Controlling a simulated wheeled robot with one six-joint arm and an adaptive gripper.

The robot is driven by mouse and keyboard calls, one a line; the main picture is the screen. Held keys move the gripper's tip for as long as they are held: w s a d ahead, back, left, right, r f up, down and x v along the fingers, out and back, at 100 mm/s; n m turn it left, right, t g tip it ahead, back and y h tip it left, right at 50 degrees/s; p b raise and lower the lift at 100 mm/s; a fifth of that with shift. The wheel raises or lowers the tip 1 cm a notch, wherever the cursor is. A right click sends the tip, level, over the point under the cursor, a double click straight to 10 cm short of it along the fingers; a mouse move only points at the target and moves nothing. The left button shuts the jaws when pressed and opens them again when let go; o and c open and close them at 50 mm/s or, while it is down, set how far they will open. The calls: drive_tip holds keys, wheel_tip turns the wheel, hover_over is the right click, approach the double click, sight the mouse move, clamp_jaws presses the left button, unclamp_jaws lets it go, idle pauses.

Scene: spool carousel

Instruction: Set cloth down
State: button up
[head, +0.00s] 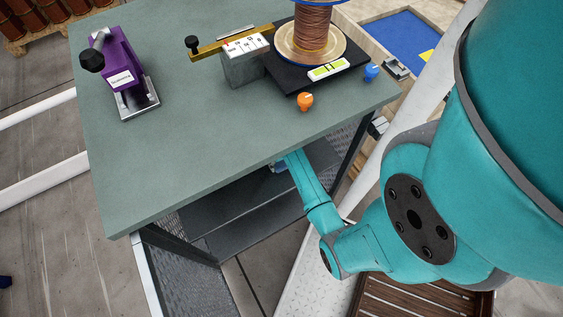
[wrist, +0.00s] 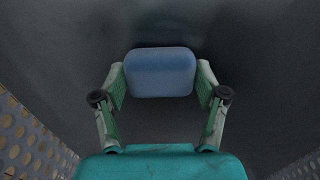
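The cloth (wrist: 160,72) is a blue, rounded pad in the wrist view. It sits between the two fingers of my gripper (wrist: 160,80), with a green-padded finger close against each side, and its far end reaches past the fingertips. My gripper appears shut on it. Behind the cloth is a dark grey shelf surface (wrist: 160,125); I cannot tell whether the cloth touches it. In the head view my arm reaches under the bench top, and the gripper and cloth are mostly hidden there.
The green-grey bench top (head: 190,150) is above my gripper. It carries a purple clamp device (head: 122,62), a copper wire spool (head: 313,35) and an orange knob (head: 305,101). Perforated side panels (wrist: 25,140) flank the shelf. A dark lower shelf (head: 240,225) shows beneath the bench.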

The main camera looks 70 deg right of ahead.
drive_tip(key=o, duration=0.4)
drive_tip(key=shift+o, duration=0.2)
